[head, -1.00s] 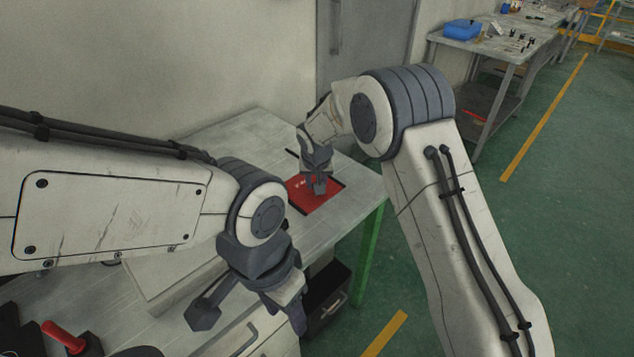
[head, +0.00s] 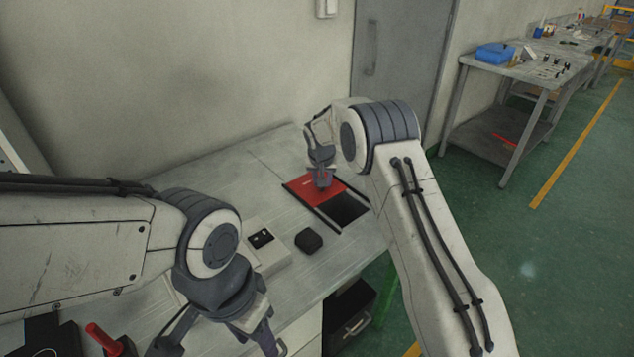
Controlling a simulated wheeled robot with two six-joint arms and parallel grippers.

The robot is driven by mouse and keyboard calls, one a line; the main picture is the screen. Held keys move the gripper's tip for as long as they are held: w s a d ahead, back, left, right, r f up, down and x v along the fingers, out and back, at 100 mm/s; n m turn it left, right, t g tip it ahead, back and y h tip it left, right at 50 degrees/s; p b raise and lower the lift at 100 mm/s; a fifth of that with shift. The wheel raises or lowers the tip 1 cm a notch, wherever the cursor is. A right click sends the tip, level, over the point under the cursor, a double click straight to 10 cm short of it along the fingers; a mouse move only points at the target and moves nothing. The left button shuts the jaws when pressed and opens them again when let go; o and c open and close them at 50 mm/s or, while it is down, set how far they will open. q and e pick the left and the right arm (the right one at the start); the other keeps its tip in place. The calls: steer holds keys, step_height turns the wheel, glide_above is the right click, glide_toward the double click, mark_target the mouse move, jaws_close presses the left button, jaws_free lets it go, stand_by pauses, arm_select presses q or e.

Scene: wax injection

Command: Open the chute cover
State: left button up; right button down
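The red chute cover (head: 335,187) lies flat in dark rails on the light table, slid back toward the wall. In front of it a dark chute opening (head: 350,208) shows between the rails. My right gripper (head: 323,187) points down at the cover, its fingers close together at the red surface. It appears to be shut on a part of the cover, though the fingers hide the exact grip. My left gripper (head: 215,347) is at the bottom of the view over the table's near side, its fingers wide apart and nothing seen between them.
A small black block (head: 308,240) lies on the table left of the opening. A pale box with dark buttons (head: 261,238) stands beside it. A red-handled lever (head: 103,338) is at the lower left. The wall (head: 200,90) is behind the table.

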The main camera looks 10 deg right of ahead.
steer(key=shift+d+r, duration=0.1)
steer(key=c, duration=0.6)
jaws_free()
steer(key=shift+b+v, duration=0.5)
steer(key=shift+v, duration=4.7)
steer(key=shift+s, duration=0.1)
